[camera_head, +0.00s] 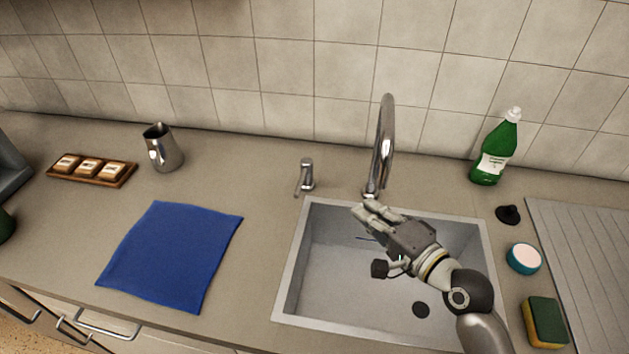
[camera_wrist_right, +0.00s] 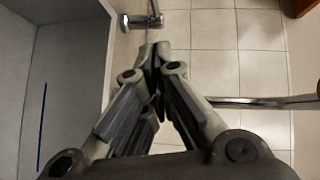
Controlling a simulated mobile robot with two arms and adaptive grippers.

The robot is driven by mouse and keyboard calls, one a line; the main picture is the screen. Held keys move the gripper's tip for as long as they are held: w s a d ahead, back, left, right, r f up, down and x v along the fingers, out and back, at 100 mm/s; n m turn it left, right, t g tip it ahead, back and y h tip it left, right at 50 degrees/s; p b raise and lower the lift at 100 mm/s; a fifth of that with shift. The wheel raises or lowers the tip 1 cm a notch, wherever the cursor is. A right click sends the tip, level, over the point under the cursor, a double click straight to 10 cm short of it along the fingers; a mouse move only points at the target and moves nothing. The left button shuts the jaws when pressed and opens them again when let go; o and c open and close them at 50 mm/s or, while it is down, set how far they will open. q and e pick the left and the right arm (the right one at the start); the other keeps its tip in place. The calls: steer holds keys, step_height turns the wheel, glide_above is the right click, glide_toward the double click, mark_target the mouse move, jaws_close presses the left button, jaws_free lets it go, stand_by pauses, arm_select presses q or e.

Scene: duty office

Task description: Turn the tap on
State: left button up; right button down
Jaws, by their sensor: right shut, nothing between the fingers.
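The tap has a tall curved chrome spout (camera_head: 385,140) behind the sink. A separate small chrome lever handle (camera_head: 306,176) stands on the counter to its left. My right gripper (camera_head: 359,210) is over the back part of the sink, in front of the spout base, pointing left towards the handle. Its fingers are closed together and empty, apart from the handle. In the right wrist view, the closed fingertips (camera_wrist_right: 152,53) point up at the handle (camera_wrist_right: 143,20), with the spout (camera_wrist_right: 268,102) to the right. I see no water flowing. My left gripper is not in view.
The grey sink (camera_head: 291,265) lies below my right arm. A blue cloth (camera_head: 170,255), a metal jug (camera_head: 163,150) and a wooden tray (camera_head: 118,181) are left. A green bottle (camera_head: 497,150), black plug (camera_head: 508,215), round tub (camera_head: 523,258) and sponge (camera_head: 544,322) are right.

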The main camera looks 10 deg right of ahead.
steer(key=p, duration=0.2)
glide_toward(302, 179)
steer(key=w+d, duration=0.3)
steer(key=w, duration=0.1)
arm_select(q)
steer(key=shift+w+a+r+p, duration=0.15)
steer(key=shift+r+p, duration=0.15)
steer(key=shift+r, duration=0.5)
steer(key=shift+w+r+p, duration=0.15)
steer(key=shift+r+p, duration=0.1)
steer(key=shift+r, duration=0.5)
arm_select(e)
steer(key=shift+w+a+f, duration=0.2)
steer(key=shift+w+a, duration=0.05)
steer(key=shift+a, duration=0.35)
steer(key=shift+w+a+f, duration=0.15)
steer(key=shift+w+a, duration=0.1)
steer(key=shift+a, duration=0.35)
steer(key=shift+w+a+f, duration=0.2)
steer(key=shift+w+a, duration=0.1)
steer(key=shift+a, duration=0.3)
